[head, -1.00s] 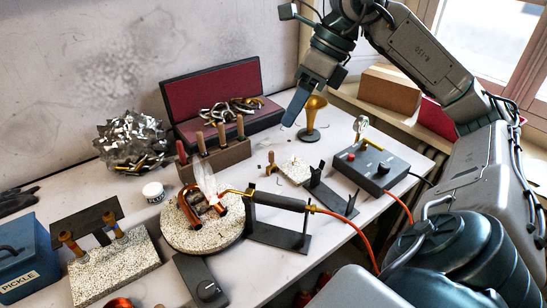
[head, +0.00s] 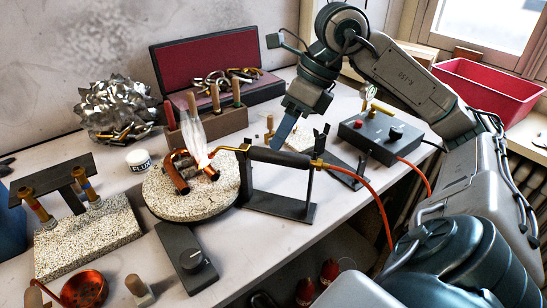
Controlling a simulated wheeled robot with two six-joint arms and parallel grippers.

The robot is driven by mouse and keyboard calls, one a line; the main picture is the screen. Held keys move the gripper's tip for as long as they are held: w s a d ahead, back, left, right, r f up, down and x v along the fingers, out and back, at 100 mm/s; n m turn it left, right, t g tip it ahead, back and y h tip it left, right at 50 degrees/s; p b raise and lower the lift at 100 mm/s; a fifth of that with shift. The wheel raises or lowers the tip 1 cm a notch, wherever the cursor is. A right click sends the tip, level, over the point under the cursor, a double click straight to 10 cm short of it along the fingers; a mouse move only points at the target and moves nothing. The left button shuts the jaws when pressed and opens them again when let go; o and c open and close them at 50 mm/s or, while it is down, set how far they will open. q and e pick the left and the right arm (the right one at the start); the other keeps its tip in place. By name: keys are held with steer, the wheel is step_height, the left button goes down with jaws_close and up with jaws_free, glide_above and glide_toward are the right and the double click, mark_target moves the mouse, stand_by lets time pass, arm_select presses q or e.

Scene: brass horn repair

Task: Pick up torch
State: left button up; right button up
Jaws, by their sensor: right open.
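The torch (head: 280,157) lies across a dark metal stand (head: 290,206) at the middle of the bench. It has a black handle, a brass nozzle pointing left and an orange hose leaving on the right. A pale flame (head: 194,130) rises by the nozzle, over copper tube pieces (head: 178,172) on a round speckled block (head: 165,203). My right gripper (head: 281,142) is open and points down just above the torch handle. It is seen nearly edge-on, so I cannot tell whether it touches the handle. My left gripper is out of view.
A grey control box (head: 375,138) with a gauge stands right of the torch. A wooden block with upright tool handles (head: 212,122) stands behind left. The orange hose (head: 368,187) runs off the bench's right edge.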

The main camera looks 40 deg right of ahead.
mark_target(275, 156)
steer(key=shift+w+a+f, duration=0.1)
steer(key=shift+a+f, duration=0.1)
steer(key=shift+f, duration=0.45)
steer(key=x, duration=0.3)
steer(key=shift+s+f+b, duration=0.25)
steer(key=shift+s+b, duration=0.05)
steer(key=shift+b, duration=0.05)
steer(key=shift+x, duration=0.75)
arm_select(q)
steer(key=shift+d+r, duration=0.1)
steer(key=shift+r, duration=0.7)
arm_select(e)
steer(key=c, duration=1.1)
